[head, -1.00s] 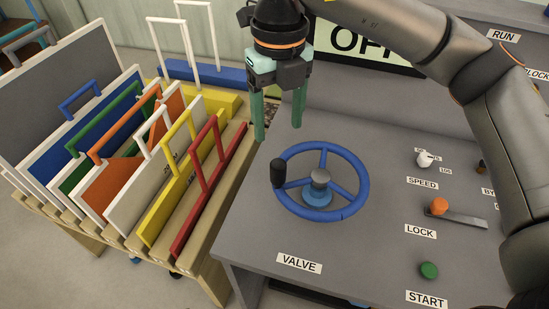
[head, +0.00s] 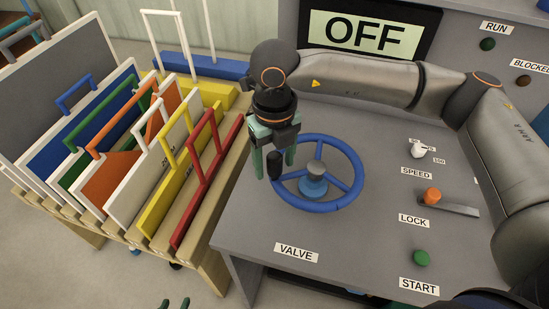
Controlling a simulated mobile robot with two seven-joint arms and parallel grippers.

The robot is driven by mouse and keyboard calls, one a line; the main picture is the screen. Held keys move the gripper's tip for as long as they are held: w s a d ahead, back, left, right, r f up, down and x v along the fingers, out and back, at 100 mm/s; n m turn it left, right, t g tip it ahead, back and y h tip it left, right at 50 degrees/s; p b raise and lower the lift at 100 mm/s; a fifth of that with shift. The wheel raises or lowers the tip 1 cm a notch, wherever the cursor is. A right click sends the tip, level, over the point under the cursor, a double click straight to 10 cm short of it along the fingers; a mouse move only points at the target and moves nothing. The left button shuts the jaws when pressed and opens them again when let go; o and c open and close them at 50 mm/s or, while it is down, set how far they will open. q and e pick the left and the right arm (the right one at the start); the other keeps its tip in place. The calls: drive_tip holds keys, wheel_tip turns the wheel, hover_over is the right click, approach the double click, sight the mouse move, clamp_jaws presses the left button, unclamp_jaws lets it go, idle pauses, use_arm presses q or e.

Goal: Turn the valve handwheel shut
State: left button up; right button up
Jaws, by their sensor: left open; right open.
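The blue valve handwheel (head: 345,199) lies on the grey console above the VALVE label (head: 297,252). It has three spokes and a hub (head: 313,178). Its black knob handle (head: 274,168) stands at the rim's left side. My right gripper (head: 274,171) points down at the knob, with its green fingers apart, one on each side of the knob in the picture. Whether they touch it cannot be seen. My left gripper (head: 175,303) shows only its green fingertips at the bottom edge; they are apart, empty and far from the wheel.
The LOCK lever (head: 432,196) with an orange knob, the white SPEED knob (head: 419,150) and the green START button (head: 421,257) are on the console's right side. A display (head: 368,34) reads OFF. A wooden rack (head: 201,255) of coloured framed panels stands close on the left.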

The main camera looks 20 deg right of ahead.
clamp_jaws()
idle(0.5)
idle(0.8)
